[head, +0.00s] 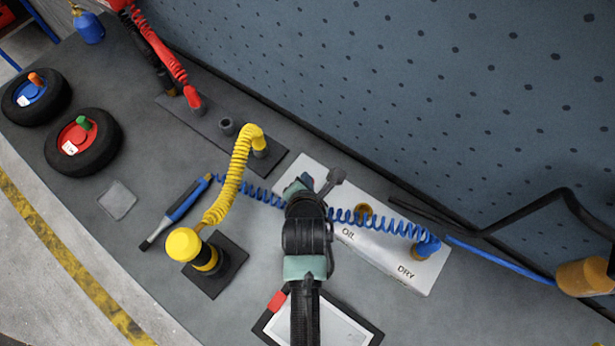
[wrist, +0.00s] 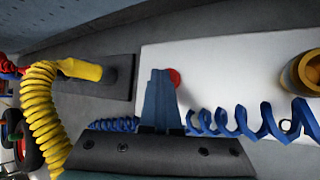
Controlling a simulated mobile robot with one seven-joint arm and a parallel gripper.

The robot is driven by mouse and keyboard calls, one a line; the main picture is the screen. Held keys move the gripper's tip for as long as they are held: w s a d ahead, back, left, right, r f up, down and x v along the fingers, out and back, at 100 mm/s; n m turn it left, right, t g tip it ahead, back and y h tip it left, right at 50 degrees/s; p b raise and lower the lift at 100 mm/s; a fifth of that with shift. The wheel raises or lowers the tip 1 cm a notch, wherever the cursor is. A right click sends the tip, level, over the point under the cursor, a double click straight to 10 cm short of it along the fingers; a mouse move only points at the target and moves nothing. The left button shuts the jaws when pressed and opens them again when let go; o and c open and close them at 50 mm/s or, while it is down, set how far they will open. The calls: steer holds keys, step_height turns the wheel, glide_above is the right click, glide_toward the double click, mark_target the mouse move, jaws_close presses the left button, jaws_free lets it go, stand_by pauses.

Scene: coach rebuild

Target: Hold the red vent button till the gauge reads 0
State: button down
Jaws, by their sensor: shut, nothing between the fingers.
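The red vent button (wrist: 174,77) shows in the wrist view as a small red disc on the pale panel (wrist: 222,72). My gripper (wrist: 160,98) is shut and empty. Its blue-grey fingers overlap the button's left side in the picture; I cannot tell whether they touch or press it. In the head view my gripper (head: 299,187) is over the upper left end of the panel (head: 400,262), which is marked OIL and DRY, and the button is hidden there. I can make out no gauge face or reading in either view.
A blue coiled hose (head: 385,221) runs across the panel, close to my gripper. Two wheels (head: 107,149) (head: 55,97) lie at far left.

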stand_by(0.8)
steer(key=shift+r+p, duration=0.95)
steer(key=shift+p, duration=0.05)
step_height(320, 180, up, 5)
steer(key=p, duration=0.4)
steer(key=shift+p, duration=0.4)
